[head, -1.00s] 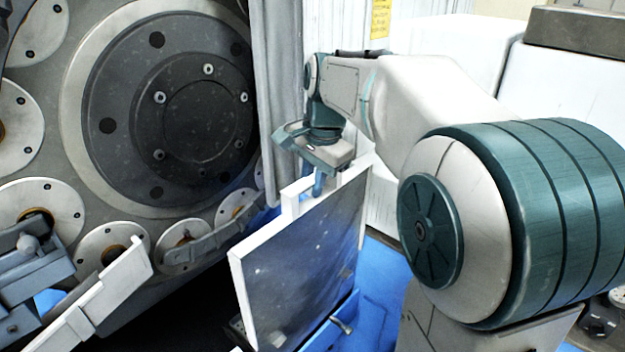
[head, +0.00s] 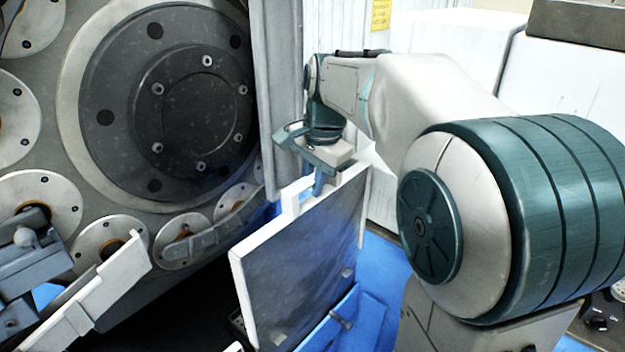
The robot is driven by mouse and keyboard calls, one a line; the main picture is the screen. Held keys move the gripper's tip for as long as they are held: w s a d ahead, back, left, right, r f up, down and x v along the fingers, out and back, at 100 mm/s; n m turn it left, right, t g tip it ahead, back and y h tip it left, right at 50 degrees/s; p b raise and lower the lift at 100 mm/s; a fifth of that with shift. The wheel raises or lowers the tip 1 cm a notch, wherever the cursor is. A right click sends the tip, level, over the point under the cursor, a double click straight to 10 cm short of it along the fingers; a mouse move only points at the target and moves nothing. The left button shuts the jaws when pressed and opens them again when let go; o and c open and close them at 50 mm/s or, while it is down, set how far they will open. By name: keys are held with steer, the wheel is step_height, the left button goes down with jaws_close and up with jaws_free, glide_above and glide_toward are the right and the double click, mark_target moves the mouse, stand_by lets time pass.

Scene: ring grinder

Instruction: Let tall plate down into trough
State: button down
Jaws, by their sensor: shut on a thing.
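The tall plate (head: 305,258) is a dark grey panel with a white edge and a raised white part on its top edge. It stands upright in the middle of the head view. My gripper (head: 318,184) is above its top edge and shut on it; the fingertips are partly hidden. The blue trough (head: 345,312) is under and to the right of the plate. The plate's lower edge is at or behind the trough's near wall, and I cannot tell how deep it sits.
The ring grinder's large round dark disc (head: 185,105) and smaller discs fill the left. A white-edged guard (head: 112,283) juts out at lower left. A grey column (head: 277,95) stands close behind my gripper. White cabinets (head: 572,95) stand at back right.

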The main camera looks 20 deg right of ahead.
mark_target(313, 222)
steer(key=shift+f, duration=0.2)
steer(key=shift+f+b, duration=0.95)
steer(key=shift+f, duration=0.55)
steer(key=shift+f+b, duration=1.15)
steer(key=shift+f, duration=0.35)
steer(key=shift+f+b, duration=1.5)
steer(key=shift+f, duration=0.65)
steer(key=shift+s+d, duration=0.4)
steer(key=shift+s, duration=0.1)
stand_by(0.4)
